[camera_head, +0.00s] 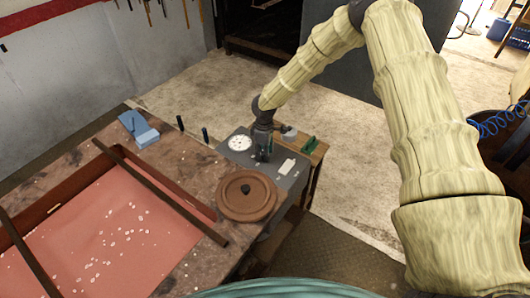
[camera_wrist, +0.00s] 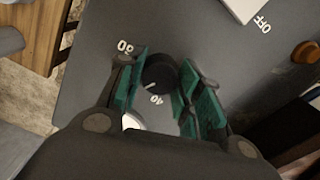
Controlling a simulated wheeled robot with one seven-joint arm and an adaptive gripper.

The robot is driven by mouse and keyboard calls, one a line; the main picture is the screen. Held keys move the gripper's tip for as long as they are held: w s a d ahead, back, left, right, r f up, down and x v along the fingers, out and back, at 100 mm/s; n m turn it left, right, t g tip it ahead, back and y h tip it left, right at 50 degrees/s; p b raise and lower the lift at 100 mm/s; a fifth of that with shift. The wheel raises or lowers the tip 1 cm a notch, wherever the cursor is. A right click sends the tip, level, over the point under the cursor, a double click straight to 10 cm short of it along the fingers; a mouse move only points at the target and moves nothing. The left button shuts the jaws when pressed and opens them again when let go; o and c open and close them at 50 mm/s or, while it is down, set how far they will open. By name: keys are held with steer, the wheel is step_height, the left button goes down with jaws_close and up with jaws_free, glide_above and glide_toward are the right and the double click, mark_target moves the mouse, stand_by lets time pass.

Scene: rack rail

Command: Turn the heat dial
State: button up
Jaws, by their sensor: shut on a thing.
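The heat dial is a small round black knob (camera_wrist: 158,75) on a grey panel (camera_wrist: 85,100), with a white pointer line on its top. The printed numbers beside it look like 80 (or 60) and 40, and the pointer line faces toward the 40 side. My gripper (camera_wrist: 160,84) has its green-padded fingers on either side of the knob and is shut on it. In the head view my gripper (camera_head: 263,154) reaches down onto the grey panel (camera_head: 235,160), and the knob is hidden behind it.
A white gauge (camera_head: 240,142) and a white switch (camera_head: 287,167) flank my gripper. A brown round lid (camera_head: 247,207) with a black knob sits in front. An orange knob (camera_wrist: 305,53) stands right.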

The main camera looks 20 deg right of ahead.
steer(key=shift+w+m, duration=0.1)
steer(key=shift+m, duration=0.3)
steer(key=o, duration=1.1)
steer(key=shift+c, duration=0.2)
step_height(320, 180, up, 12)
